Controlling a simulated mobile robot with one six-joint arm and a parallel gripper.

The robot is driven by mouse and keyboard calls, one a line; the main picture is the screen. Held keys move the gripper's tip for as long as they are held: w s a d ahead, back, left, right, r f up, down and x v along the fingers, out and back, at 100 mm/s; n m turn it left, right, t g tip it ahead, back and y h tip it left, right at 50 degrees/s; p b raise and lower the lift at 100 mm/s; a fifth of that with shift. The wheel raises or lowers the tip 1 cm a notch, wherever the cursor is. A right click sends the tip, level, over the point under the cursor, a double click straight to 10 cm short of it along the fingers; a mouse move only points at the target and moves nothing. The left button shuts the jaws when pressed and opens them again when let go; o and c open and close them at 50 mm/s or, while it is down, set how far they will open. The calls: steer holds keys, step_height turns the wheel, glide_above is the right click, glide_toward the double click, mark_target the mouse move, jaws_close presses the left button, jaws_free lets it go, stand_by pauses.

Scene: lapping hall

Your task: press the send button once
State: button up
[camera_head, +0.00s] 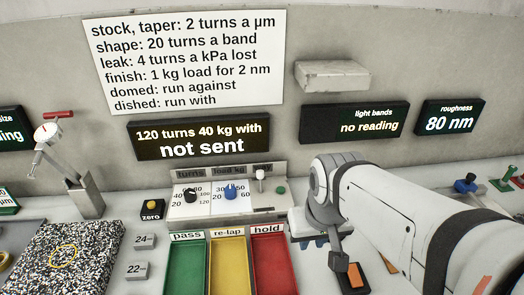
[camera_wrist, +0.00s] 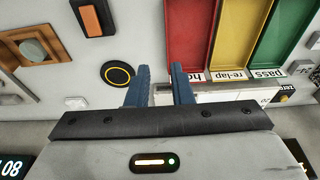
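A control panel (camera_head: 222,213) stands at the back of the bench. It has a black turns knob (camera_head: 190,196), a blue load knob (camera_head: 230,192), a small white-topped lever (camera_head: 260,178) and a green button (camera_head: 280,189) at its right end. I cannot read a send label on the button. The display (camera_head: 203,137) above reads "120 turns 40 kg with" and "not sent". My gripper (camera_head: 322,242) is right of the panel and nearer the camera, apart from the button. Its blue fingers, also in the wrist view (camera_wrist: 160,78), stand apart with nothing between them.
Green pass (camera_head: 187,262), yellow re-lap (camera_head: 229,265) and red hold (camera_head: 272,262) trays lie before the panel. A black disc with a yellow ring (camera_wrist: 117,75) lies near my fingers in the wrist view. A dial gauge (camera_head: 48,133) and speckled plate (camera_head: 75,258) are at left.

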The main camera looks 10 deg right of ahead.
jaws_close()
stand_by(1.1)
